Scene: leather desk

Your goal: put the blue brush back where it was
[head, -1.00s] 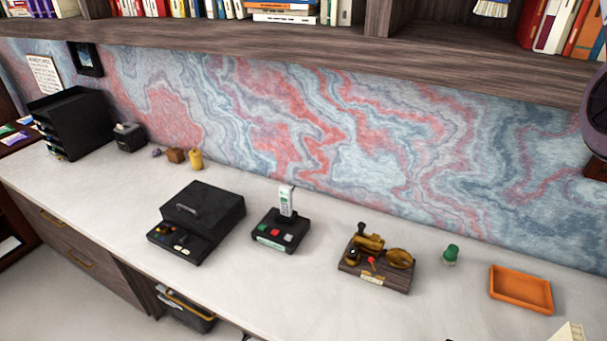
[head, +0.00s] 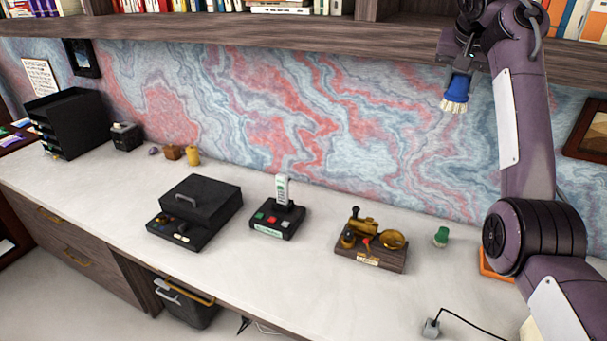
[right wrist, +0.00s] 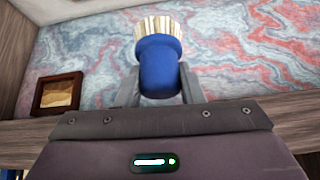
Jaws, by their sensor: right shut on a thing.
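The blue brush (head: 456,91) has a blue handle and pale bristles. My right gripper (head: 461,70) is shut on its handle and holds it high, in front of the marbled wall and just below the shelf edge, with the bristles pointing down. In the right wrist view the brush (right wrist: 158,65) sits between the two fingers (right wrist: 158,85), bristles away from the palm. The orange tray (head: 490,265) on the desk is mostly hidden behind my right arm. My left gripper is not in view.
The white desk (head: 300,265) holds a black box with a handle (head: 200,205), a button panel (head: 276,220), a wooden stand with brass parts (head: 371,240) and a green-topped object (head: 440,236). A book shelf (head: 250,28) runs above. A cabled plug (head: 431,328) lies at the front.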

